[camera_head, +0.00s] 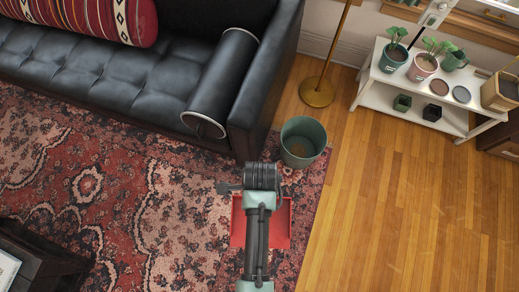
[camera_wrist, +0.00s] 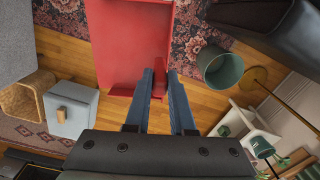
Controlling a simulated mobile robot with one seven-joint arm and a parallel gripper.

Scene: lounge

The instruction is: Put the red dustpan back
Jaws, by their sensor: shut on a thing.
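The red dustpan (camera_head: 283,226) shows on both sides of my arm in the head view, over the rug near its right edge. In the wrist view the dustpan (camera_wrist: 125,45) is large and close, with its flat pan stretching away from the fingers. My gripper (camera_wrist: 160,75) is shut on the narrow red handle part at the pan's near right side. In the head view my wrist hides the fingers and the grip. The dustpan appears to be off the floor, but its exact height is hard to tell.
A grey-green bin (camera_head: 303,141) stands close by at the rug's edge, beside the black sofa (camera_head: 190,70). A brass lamp (camera_head: 317,92) and a white plant shelf (camera_head: 410,92) are farther back. Wooden floor (camera_head: 400,220) at right is clear. A wicker basket (camera_wrist: 25,100) shows in the wrist view.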

